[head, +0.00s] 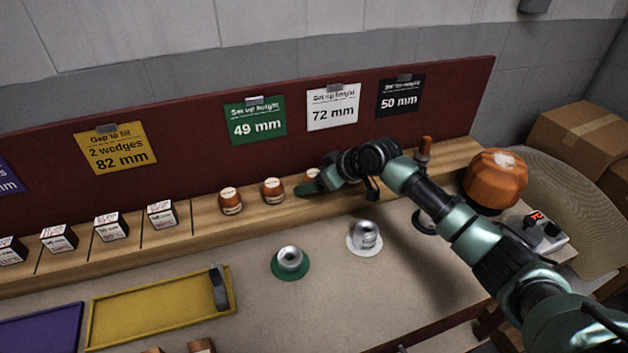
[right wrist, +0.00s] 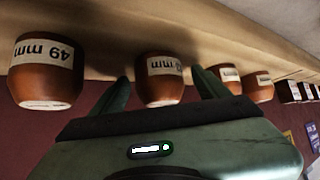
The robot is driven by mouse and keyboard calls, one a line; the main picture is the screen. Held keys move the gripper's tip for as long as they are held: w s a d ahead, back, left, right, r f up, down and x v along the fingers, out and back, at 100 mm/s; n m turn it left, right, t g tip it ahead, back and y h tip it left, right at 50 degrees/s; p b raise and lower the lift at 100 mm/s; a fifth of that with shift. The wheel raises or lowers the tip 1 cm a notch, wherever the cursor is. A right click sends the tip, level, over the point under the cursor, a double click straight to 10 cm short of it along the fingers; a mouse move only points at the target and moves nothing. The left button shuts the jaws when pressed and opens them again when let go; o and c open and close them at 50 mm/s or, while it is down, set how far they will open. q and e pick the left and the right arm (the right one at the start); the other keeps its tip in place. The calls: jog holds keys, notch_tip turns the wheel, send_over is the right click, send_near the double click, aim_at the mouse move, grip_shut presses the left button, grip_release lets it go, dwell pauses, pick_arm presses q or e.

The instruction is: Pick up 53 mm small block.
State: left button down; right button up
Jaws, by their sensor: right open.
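A small brown rounded block (right wrist: 163,88) with a white label ending in "3 mm" stands between the fingers of my right gripper (right wrist: 161,92) in the right wrist view, which is upside down. The fingers are open, one on each side; I cannot tell whether either touches the block. In the head view my right gripper (head: 312,187) is at the wooden shelf, and only the top of a block (head: 312,174) shows behind it. A similar block labelled 49 mm (right wrist: 46,72) stands beside it in the wrist view. My left gripper is not in view.
Two more brown blocks (head: 230,200) (head: 273,190) stand left on the shelf (head: 190,232), then several white-and-red boxes (head: 162,214). Metal domes stand on a green base (head: 290,276) and a white base (head: 364,251). A yellow tray (head: 150,314) lies front left. An orange dome (head: 495,185) is right.

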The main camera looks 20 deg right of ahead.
jog(key=c, duration=1.5)
jog(key=shift+o, duration=0.2)
jog(key=shift+r, duration=0.1)
